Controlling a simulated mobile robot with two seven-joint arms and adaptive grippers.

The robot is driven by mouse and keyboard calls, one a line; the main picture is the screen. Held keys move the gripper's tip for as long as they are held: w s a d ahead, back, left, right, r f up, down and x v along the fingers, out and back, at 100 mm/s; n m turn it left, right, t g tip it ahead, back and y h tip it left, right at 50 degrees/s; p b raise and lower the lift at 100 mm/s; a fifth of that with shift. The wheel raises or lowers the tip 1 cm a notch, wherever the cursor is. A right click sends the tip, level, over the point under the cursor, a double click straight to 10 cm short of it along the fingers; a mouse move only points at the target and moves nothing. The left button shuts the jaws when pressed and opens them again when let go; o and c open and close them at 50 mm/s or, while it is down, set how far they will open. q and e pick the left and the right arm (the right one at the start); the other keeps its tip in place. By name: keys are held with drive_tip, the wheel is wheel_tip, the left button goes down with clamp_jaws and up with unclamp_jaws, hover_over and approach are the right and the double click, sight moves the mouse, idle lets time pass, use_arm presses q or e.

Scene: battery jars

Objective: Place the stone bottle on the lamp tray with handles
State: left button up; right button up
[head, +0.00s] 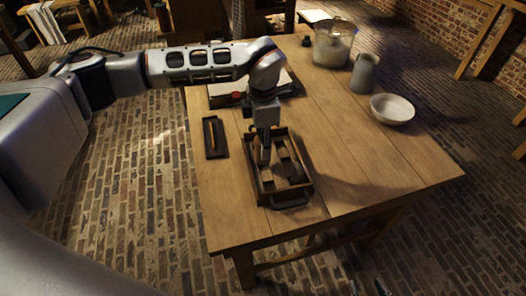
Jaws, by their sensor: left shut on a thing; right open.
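The lamp tray with handles (261,196) is a dark wooden tray near the table's front left edge, with a dark handle at its near end. My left gripper (265,142) reaches down over the tray's far left part, shut on a narrow grey thing that appears to be the stone bottle (266,156). It is upright and mostly hidden by the fingers. I cannot tell whether its base touches the tray floor. My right gripper (368,288) shows only as dark fingertips at the bottom edge, apart and empty, below the table.
A small dark tray with a thin brown item (212,138) lies left of the lamp tray. A book (228,98) lies behind the arm. A glass jar (333,45), a grey jug (364,74) and a white bowl (392,109) stand at the back right. The table's (395,165) front right is clear.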

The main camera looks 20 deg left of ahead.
use_arm(q)
wheel_tip(320, 180, down, 3)
drive_tip(key=shift+r, duration=0.1)
drive_tip(key=shift+f, duration=0.25)
drive_tip(key=shift+f, duration=0.15)
drive_tip(key=o, duration=1.2)
wheel_tip(320, 180, up, 12)
drive_tip(key=shift+r, duration=0.15)
drive_tip(key=shift+s, duration=0.15)
